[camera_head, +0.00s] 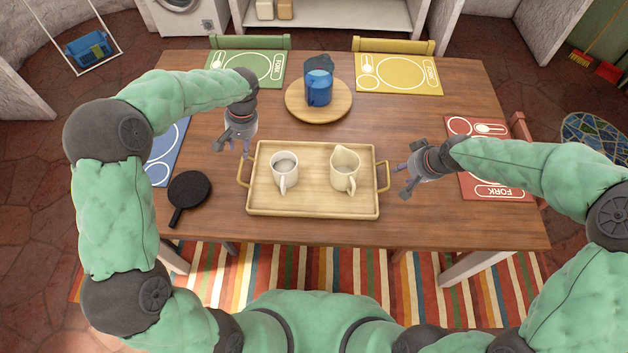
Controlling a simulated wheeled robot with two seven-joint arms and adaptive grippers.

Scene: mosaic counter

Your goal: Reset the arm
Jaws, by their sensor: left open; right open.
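My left gripper (236,143) is open and empty above the table, just beyond the upper left corner of the wooden tray (315,207). My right gripper (404,182) is open and empty, right of the tray and close to its right handle; I cannot tell whether it touches the handle. On the tray stand a white mug (285,171) at the left and a cream pitcher (344,170) at the right, both upright with their handles toward me.
A blue pitcher (319,87) stands on a round wooden board (290,101) at the back. A black pan (190,189) lies left of the tray. Green (215,80), yellow (400,88), red (468,184) and blue (158,167) placemats lie around the wooden table (300,231). Its front strip is clear.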

